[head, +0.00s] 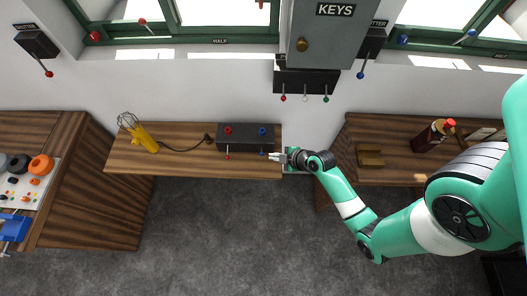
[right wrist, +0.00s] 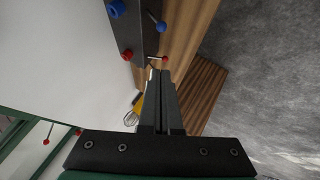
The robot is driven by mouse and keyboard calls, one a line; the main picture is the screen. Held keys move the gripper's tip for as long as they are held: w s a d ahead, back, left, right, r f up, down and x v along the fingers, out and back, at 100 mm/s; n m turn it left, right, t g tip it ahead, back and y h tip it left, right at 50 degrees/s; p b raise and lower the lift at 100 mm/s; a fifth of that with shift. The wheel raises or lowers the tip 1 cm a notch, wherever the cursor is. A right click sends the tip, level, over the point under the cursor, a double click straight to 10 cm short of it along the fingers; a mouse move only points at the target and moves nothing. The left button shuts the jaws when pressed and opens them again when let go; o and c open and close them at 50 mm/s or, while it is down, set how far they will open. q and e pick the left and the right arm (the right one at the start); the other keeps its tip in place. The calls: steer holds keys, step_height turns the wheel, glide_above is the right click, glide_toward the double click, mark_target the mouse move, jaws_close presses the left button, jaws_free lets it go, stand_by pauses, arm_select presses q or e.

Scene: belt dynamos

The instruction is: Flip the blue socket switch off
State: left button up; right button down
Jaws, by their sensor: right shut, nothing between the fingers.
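The dark socket box (head: 236,139) sits on the wooden shelf at the centre of the head view. It has a red socket (head: 228,130) and a blue socket (head: 262,131) on top. Below them, a red-tipped lever (head: 227,156) and a blue-tipped lever (head: 262,153) stick out from its front. In the right wrist view the blue lever tip (right wrist: 161,27) and red lever tip (right wrist: 164,58) both show beyond the fingers. My right gripper (head: 273,156) is shut and empty, just right of the blue lever; whether it touches is unclear. It also shows in the right wrist view (right wrist: 160,72).
A yellow caged lamp (head: 144,138) with a cord lies left on the shelf (head: 180,164). A grey KEYS cabinet (head: 323,40) and a dark panel of levers (head: 304,80) hang above. Another wooden bench (head: 392,174) stands to the right, with a bottle (head: 428,138).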

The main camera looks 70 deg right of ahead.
steer(key=s+d+f+b+x, duration=0.1)
steer(key=b+x, duration=0.2)
steer(key=x, duration=0.8)
steer(key=shift+s+d+f+b, duration=0.2)
steer(key=shift+d+f+b, duration=0.15)
steer(key=shift+b, duration=0.05)
